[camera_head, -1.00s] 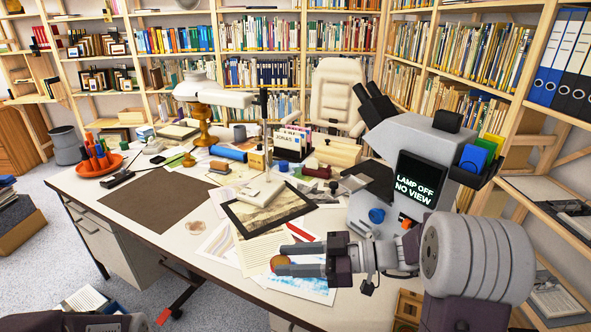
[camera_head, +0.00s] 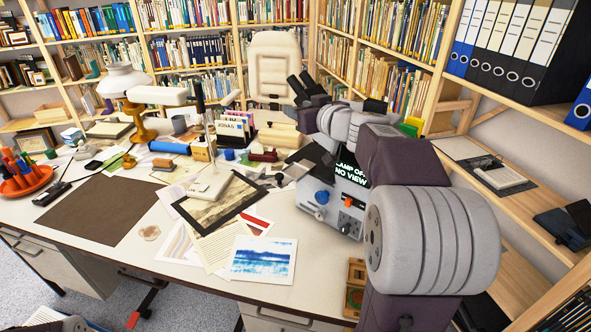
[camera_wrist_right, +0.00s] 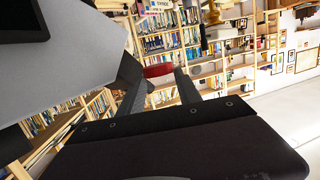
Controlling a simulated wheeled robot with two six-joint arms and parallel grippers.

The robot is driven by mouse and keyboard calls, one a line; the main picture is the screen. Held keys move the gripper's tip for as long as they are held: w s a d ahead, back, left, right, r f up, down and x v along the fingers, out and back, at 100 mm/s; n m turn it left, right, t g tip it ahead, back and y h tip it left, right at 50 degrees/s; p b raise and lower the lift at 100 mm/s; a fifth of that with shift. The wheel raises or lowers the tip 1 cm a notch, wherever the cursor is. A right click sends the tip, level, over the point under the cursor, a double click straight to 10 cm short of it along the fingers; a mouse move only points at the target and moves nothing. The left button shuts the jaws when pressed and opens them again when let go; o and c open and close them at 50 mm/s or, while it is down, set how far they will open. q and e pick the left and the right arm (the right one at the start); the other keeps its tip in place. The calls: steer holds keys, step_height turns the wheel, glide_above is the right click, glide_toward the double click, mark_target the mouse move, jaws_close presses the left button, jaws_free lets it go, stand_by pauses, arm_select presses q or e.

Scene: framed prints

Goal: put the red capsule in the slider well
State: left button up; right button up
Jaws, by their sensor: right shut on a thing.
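My right gripper (camera_head: 310,117) is at the microscope, just below its eyepieces, and its arm partly covers the microscope. In the right wrist view the two dark fingers (camera_wrist_right: 158,82) are shut on a small red piece, which looks like the red capsule (camera_wrist_right: 157,70). In the head view I cannot make out the capsule. The grey microscope (camera_head: 340,200) has a dark screen reading lamp off, no view. Its grey body also fills the upper left of the wrist view (camera_wrist_right: 80,60). I cannot identify the slider well for certain. My left gripper is out of view.
A small wooden box (camera_head: 355,285) stands at the desk's front edge. Prints and papers, including a blue picture (camera_head: 263,260), lie mid-desk. A dark red roll (camera_head: 263,156) lies further back. A brown mat (camera_head: 100,211) lies at left. Bookshelves line the walls.

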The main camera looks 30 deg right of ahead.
steer(key=b, duration=0.5)
glide_above(299, 176)
step_height(299, 176, down, 13)
steer(key=shift+f, duration=0.2)
steer(key=shift+f+b, duration=0.35)
steer(key=shift+f, duration=2)
steer(key=shift+f+b, duration=0.1)
steer(key=shift+b, duration=0.2)
steer(key=o, duration=1.3)
steer(key=shift+o, duration=0.2)
steer(key=shift+s+r+p, duration=0.1)
steer(key=shift+r+p, duration=0.15)
steer(key=shift+p, duration=0.1)
steer(key=s+r, duration=0.2)
steer(key=s, duration=0.9)
steer(key=shift+s+a, duration=0.15)
steer(key=shift+s, duration=0.15)
